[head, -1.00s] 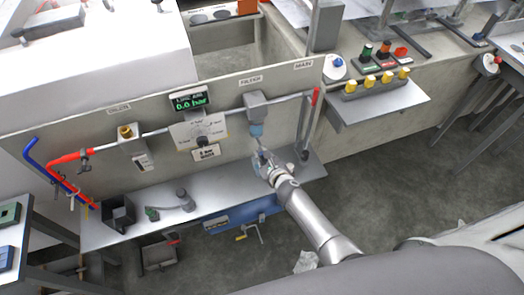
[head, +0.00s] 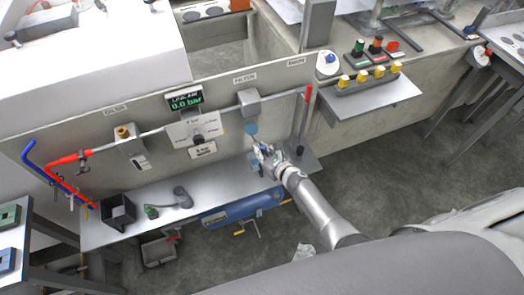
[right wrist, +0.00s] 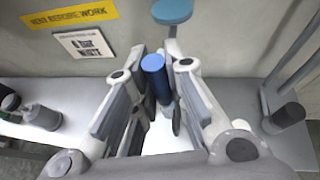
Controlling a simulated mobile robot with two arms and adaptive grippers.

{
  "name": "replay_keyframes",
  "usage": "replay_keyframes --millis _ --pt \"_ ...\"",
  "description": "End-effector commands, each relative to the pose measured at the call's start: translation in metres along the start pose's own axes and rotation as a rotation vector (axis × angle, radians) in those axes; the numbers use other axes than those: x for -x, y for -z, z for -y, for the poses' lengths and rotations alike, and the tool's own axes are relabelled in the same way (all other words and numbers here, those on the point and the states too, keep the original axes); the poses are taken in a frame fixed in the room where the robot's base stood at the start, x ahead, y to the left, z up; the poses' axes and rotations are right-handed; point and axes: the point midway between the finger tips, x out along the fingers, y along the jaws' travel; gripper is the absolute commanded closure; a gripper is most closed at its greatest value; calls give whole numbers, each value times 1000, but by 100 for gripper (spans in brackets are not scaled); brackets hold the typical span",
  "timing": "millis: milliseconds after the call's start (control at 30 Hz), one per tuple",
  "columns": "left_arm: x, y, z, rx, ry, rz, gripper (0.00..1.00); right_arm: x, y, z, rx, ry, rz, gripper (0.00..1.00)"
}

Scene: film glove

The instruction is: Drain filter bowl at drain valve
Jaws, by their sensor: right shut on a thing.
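The filter (head: 249,98) is a grey block on the pipe along the panel. Its light blue bowl (head: 251,129) hangs below; the bowl's underside also shows in the right wrist view (right wrist: 172,11), with a thin grey stem under it. My right gripper (head: 260,150) is just below the bowl. In the right wrist view its fingers (right wrist: 156,108) are shut on an upright blue cylinder (right wrist: 155,78). I cannot tell whether this cylinder joins the stem. The pressure display (head: 186,99) reads 0.0 bar. My left gripper is not in view.
A metal shelf (head: 225,175) runs below the panel, with a black open box (head: 118,210) at its left. A blue tank (head: 240,209) lies beneath. A grey post with a red top (head: 307,95) stands to the right of the filter.

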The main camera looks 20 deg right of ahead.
Motion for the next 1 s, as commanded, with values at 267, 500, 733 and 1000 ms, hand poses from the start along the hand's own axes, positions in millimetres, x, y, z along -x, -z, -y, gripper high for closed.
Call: replay_keyframes --millis 267,500,733,1000 --pt "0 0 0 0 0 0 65 0 2 -2 1 -2 -4 71" --pt "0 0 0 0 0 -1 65 0 1 -1 1 -1 -2 65" --pt "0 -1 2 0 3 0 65 4 2 1 3 1 -3 65" --pt "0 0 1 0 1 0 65 29 2 0 6 0 -3 65"
